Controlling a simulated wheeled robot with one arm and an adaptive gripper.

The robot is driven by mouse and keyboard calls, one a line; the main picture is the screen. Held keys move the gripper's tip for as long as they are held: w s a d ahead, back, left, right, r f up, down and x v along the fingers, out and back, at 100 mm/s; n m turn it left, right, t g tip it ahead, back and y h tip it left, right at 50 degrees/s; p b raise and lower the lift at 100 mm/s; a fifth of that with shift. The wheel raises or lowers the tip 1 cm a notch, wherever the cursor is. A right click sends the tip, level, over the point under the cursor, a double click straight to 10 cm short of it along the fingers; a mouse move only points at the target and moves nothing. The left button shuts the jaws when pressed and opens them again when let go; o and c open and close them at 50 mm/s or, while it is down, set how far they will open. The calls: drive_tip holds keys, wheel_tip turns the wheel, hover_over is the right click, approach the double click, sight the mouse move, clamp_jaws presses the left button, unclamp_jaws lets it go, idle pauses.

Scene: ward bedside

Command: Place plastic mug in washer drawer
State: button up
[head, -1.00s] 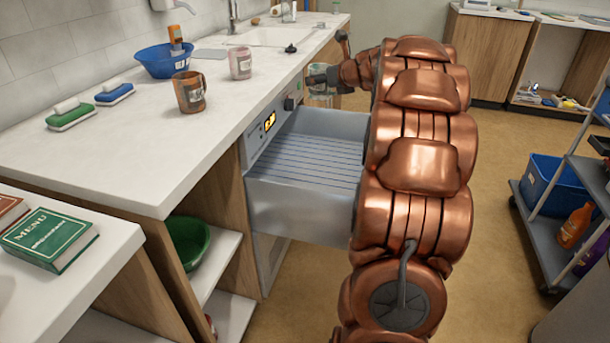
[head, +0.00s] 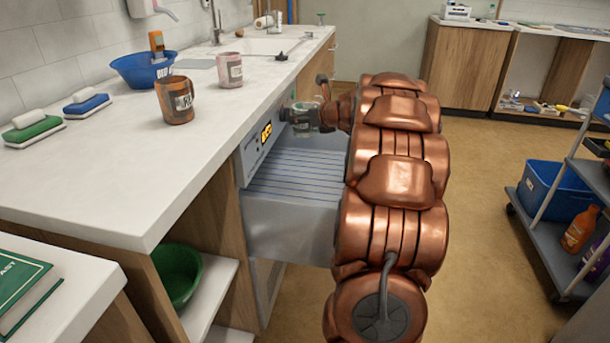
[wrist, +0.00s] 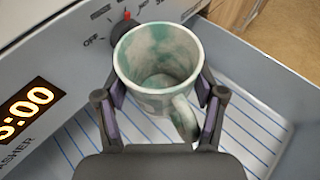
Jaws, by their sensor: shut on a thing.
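My gripper (wrist: 160,98) is shut on a white mug with green marbling (wrist: 160,70), a finger on each side. The mug is upright and looks empty, its handle toward the gripper's palm. In the wrist view it is above the far side of the open washer drawer (wrist: 265,135), near the control panel (wrist: 65,70). In the head view the mug (head: 301,117) is beside the panel at the drawer's far end, partly hidden by my gripper (head: 318,116). The drawer (head: 285,222) is pulled out, with a blue-lined floor that looks empty. My arm hides its right side.
On the counter (head: 130,190) stand a brown mug (head: 175,100), a pink mug (head: 229,70), a blue bowl (head: 140,70) and two brushes. A green bowl (head: 178,272) is on a shelf below. A cart (head: 555,235) stands at right; floor between is clear.

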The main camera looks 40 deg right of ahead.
wheel_tip(320, 180, down, 16)
drive_tip(key=b, duration=0.8)
drive_tip(key=shift+f, duration=0.25)
drive_tip(key=shift+f, duration=0.2)
drive_tip(key=o, duration=1.1)
drive_tip(key=shift+r, duration=0.15)
